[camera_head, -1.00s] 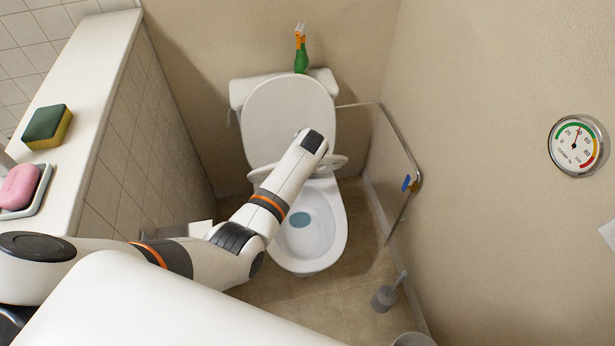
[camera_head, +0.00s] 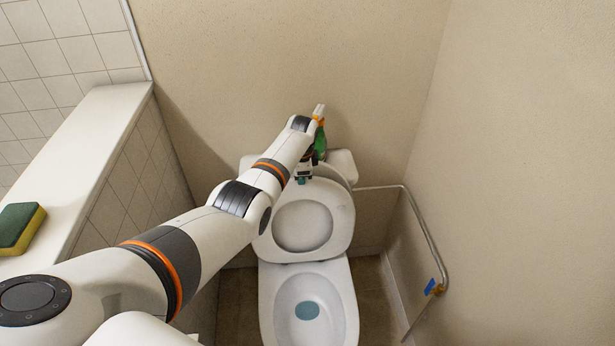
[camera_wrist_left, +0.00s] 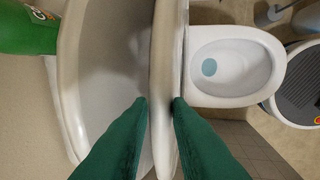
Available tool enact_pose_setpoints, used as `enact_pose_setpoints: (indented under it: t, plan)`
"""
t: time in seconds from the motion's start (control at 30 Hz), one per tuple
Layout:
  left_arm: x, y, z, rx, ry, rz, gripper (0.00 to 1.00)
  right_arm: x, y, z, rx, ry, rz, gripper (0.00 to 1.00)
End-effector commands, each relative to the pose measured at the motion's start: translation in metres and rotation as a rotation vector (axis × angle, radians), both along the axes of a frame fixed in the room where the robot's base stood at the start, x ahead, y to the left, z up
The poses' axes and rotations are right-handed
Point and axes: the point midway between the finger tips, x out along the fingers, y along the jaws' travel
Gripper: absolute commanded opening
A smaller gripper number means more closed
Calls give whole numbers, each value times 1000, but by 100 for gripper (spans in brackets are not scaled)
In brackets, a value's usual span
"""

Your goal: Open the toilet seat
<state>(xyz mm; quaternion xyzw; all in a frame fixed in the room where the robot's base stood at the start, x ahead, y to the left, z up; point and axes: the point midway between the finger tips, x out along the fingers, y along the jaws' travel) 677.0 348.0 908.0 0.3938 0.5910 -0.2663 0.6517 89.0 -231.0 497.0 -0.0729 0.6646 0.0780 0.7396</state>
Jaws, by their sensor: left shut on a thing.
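The white toilet seat ring (camera_head: 344,222) stands raised, in front of the upright lid (camera_head: 303,228), which shows through its opening. The open bowl (camera_head: 308,291) below holds bluish water. My left gripper (camera_head: 304,179) is at the seat's upper edge, partly hidden by its own wrist. In the left wrist view, the green fingers of my left gripper (camera_wrist_left: 161,101) straddle the seat ring (camera_wrist_left: 165,50) and are shut on its rim. The lid (camera_wrist_left: 72,80) is to the left there and the bowl (camera_wrist_left: 234,68) to the right. My right gripper is not in view.
A green spray bottle (camera_head: 320,142) stands on the cistern (camera_head: 343,163), close beside my left wrist. A grab rail (camera_head: 418,222) is on the right wall. A tiled half wall with a ledge (camera_head: 85,170) and a sponge (camera_head: 19,228) is on the left.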

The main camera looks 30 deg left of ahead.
Motion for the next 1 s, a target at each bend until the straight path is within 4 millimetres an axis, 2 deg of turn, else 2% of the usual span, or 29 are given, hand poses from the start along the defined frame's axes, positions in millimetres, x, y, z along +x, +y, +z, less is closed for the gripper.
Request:
enact_pose_setpoints:
  t: [0.17, 0.47, 0.5, 0.6, 0.77, 1.0]
  plan:
    - [4, 6, 4, 7, -17, 1, 0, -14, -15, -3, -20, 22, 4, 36]
    - [7, 9, 9, 12, -26, 2, 0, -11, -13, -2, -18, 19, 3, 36]
    - [7, 9, 9, 13, -27, 2, 21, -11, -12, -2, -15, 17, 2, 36]
    - [7, 9, 10, 12, -28, 3, 37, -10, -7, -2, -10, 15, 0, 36]
    - [7, 8, 8, 11, -25, 2, 38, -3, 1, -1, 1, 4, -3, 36]
    - [5, 6, 7, 9, -22, 1, 38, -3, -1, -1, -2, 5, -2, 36]
